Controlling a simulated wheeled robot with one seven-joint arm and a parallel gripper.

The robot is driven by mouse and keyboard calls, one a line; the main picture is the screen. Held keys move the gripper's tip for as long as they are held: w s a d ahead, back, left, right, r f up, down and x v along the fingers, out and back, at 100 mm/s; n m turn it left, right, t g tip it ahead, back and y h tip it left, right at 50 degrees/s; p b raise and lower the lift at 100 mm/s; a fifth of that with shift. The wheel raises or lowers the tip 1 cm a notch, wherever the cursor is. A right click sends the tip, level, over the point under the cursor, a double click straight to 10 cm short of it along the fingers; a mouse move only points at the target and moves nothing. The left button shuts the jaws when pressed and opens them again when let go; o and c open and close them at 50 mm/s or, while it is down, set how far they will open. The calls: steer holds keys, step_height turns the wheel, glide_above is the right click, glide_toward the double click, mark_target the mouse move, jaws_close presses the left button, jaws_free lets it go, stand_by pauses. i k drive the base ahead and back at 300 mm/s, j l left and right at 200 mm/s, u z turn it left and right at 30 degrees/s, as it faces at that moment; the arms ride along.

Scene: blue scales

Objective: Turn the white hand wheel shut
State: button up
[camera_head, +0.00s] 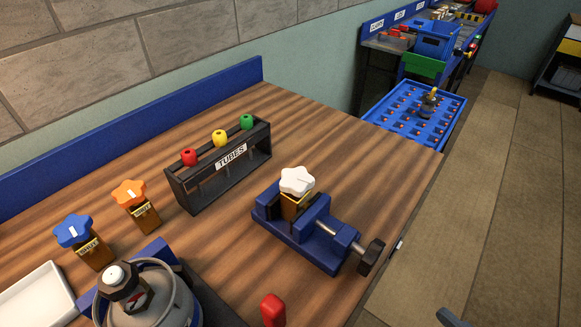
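The white hand wheel (297,180) is a lobed knob on top of a brass-coloured valve block (293,207). The block stands upright between the jaws of a blue vise (300,236) on the wooden bench. The vise's dark screw handle (370,256) points toward the lower right. I cannot tell from this view how far the wheel is turned. My gripper is not in view, and nothing touches the wheel.
An orange-wheeled valve (129,194) and a blue-wheeled valve (73,231) stand left. A black tube rack (215,178) is behind the vise. A grey cylinder (160,305), white tray (38,299) and red-topped object (272,309) are in front.

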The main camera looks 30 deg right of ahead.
mark_target(296, 180)
steer(key=k+l+u, duration=0.15)
steer(key=l+u, duration=0.15)
steer(key=l, duration=0.15)
steer(key=k+l+u, duration=0.25)
steer(key=l, duration=0.2)
steer(key=k+l+u, duration=0.1)
steer(key=l+u, duration=0.2)
steer(key=k+l+u, duration=0.25)
steer(key=l, duration=0.15)
